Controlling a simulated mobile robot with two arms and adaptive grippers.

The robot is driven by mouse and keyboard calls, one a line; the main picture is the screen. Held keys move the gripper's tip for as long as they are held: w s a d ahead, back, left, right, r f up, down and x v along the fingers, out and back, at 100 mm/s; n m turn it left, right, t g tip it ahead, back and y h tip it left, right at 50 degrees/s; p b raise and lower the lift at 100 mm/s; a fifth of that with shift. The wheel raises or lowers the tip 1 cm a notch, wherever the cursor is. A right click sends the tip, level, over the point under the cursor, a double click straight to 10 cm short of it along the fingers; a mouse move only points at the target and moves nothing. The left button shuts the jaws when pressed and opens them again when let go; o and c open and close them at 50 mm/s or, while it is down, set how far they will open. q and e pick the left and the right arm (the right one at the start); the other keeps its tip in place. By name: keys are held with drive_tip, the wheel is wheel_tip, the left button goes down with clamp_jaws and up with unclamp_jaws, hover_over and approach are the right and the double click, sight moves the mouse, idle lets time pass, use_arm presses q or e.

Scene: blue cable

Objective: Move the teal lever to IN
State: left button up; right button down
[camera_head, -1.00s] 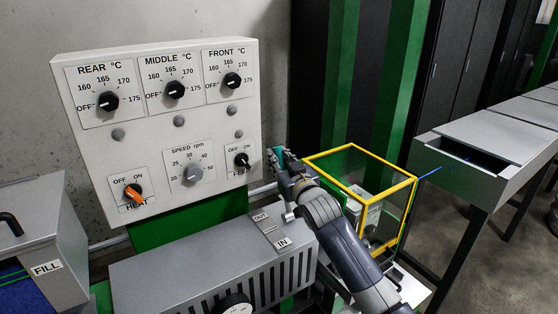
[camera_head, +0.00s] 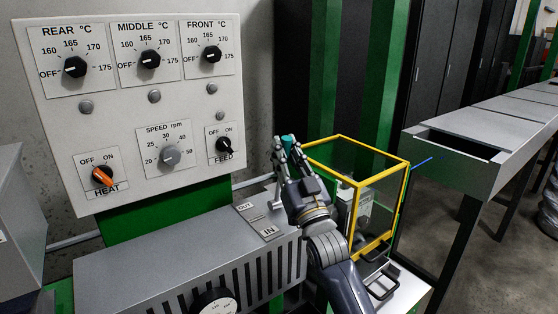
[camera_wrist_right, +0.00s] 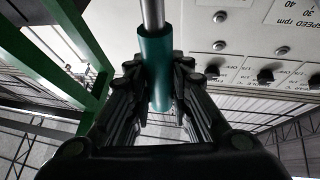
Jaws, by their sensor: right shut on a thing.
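The teal lever (camera_head: 289,142) stands beside the grey housing, its teal handle showing at my right gripper's fingertips. In the right wrist view the teal handle (camera_wrist_right: 156,65) is between the fingers, with a bare metal rod beyond it. My right gripper (camera_head: 285,148) is shut on the handle. The OUT label (camera_head: 245,206) and the IN label (camera_head: 268,232) are on the housing's top plate, left of and below the gripper. My wrist hides the lever's lower part. My left gripper is not in view.
The control panel (camera_head: 190,105) with black knobs and an orange HEAT knob stands at left. A yellow-framed guard (camera_head: 374,175) is close to the right of my right arm. The grey housing (camera_head: 150,262) lies in front. A grey trough (camera_head: 450,155) stands farther right.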

drive_tip(key=shift+s+d+f+t+b, duration=0.2)
drive_tip(key=shift+s+d+t+b, duration=0.1)
drive_tip(key=shift+s+t+b, duration=0.1)
drive_tip(key=c, duration=1.4)
unclamp_jaws()
drive_tip(key=v, duration=1.2)
drive_tip(key=shift+c, duration=0.4)
